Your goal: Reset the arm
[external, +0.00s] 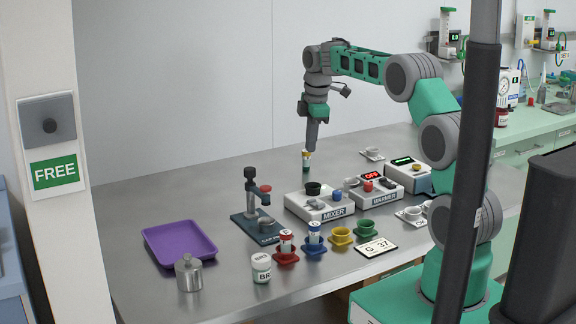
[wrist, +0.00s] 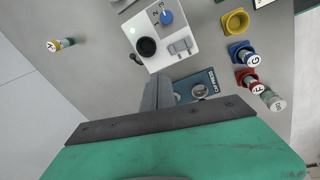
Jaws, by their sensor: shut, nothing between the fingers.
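My arm rises from its green base at the right of the external view and bends over the table, with the wrist hanging down. My gripper (external: 311,148) points down above the back of the table. In the wrist view its grey fingers (wrist: 158,84) are together, with nothing between them. A small vial with a yellow band (external: 306,160) shows just below the gripper in the external view. In the wrist view that vial (wrist: 62,45) stands on bare table, well to the left of the fingers, apart from them.
The mixer (external: 320,208), warmer (external: 378,192) and capper press (external: 248,222) stand mid-table. Red (external: 286,258), blue (external: 315,250), yellow (external: 340,238) and green (external: 366,230) holders line the front, near a white bottle (external: 261,269), metal jar (external: 188,275) and purple tray (external: 180,243). The back-left table is clear.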

